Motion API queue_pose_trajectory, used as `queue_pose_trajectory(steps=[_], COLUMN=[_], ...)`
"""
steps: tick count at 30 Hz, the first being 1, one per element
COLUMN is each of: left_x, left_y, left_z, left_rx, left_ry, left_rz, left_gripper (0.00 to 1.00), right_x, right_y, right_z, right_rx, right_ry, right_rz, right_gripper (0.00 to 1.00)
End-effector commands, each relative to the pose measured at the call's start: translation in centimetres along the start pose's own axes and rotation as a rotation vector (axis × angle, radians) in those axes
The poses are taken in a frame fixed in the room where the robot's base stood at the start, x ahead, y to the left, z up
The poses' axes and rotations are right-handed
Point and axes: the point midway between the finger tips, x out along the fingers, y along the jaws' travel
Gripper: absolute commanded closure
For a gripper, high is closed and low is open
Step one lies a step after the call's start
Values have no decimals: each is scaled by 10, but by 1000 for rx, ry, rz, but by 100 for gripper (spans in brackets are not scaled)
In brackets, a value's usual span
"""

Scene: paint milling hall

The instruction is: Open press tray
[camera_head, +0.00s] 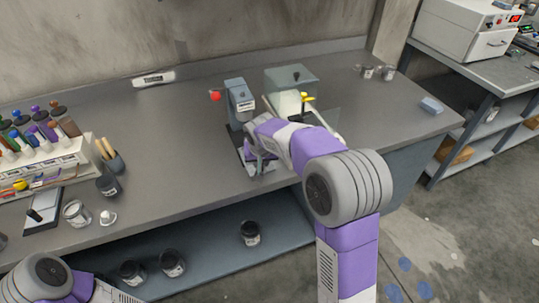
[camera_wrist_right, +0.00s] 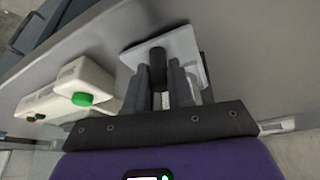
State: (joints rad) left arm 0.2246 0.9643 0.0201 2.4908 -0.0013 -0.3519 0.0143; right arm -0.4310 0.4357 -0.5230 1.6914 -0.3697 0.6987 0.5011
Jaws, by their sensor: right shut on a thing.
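The grey press (camera_head: 240,103) with a red ball knob stands near the middle of the bench in the head view. At its foot is the press tray (camera_head: 247,163), partly covered by my right gripper (camera_head: 258,157). In the right wrist view the tray appears as a pale plate (camera_wrist_right: 187,45) with an upright dark handle (camera_wrist_right: 158,62). The fingers of my right gripper (camera_wrist_right: 168,85) are shut on this handle. The head view does not show clearly how far out the tray is. My left arm shows at the lower left, but its gripper is outside the picture.
A machine with a grey-green lid (camera_head: 290,77) stands close right of the press, behind my right arm. A white rack of bottles (camera_head: 45,165) is on the left. Cups (camera_head: 377,72) and a blue block (camera_head: 431,105) sit on the right.

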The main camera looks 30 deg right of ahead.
Motion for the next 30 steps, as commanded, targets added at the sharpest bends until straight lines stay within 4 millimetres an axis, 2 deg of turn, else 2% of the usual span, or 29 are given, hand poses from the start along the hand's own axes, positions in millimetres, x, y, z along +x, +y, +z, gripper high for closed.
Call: queue_pose_trajectory(steps=[6,7,11,21,30], left_x=[0,0,0,-2,-18], left_y=[0,0,0,0,7], left_z=[0,0,0,0,1], left_rx=[-1,-1,-1,0,0], left_ry=[0,0,0,0,0], left_rz=[0,0,0,0,0], left_gripper=[100,100,100,100,100], right_x=[0,0,0,-4,-53], right_y=[1,1,2,2,1], right_z=[-1,-1,-1,-1,-2], right_rx=[0,0,2,2,2], right_ry=[3,3,3,3,5], right_rz=[1,1,1,0,-2], right_gripper=[100,73,53,52,52])
